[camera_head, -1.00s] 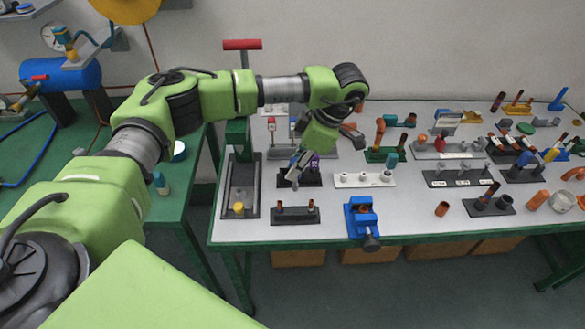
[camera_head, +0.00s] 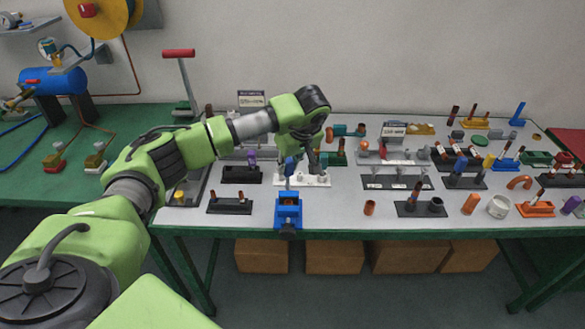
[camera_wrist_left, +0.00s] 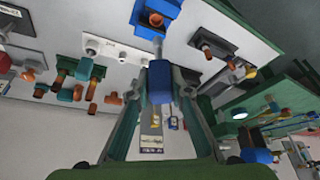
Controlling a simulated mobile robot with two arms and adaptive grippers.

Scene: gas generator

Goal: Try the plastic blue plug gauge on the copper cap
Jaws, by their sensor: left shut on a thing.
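My left gripper (camera_head: 298,162) is shut on the blue plug gauge. In the left wrist view the gauge (camera_wrist_left: 160,74) shows as a dark blue block between the fingertips. In the head view the gauge (camera_head: 290,165) stands above and behind the blue vise (camera_head: 288,210). The copper cap (camera_wrist_left: 155,19) shows as an orange ring in the blue vise, ahead of the gauge; it is small in the head view (camera_head: 288,200). Gauge and cap look apart. My right gripper is not in view.
A white stand (camera_head: 315,182) with pegs is close behind the vise. A black stand with a purple plug (camera_head: 252,158) and a black stand with copper pieces (camera_head: 230,206) are to the left. A loose copper piece (camera_head: 369,207) lies to the right. The strip before the vise is clear.

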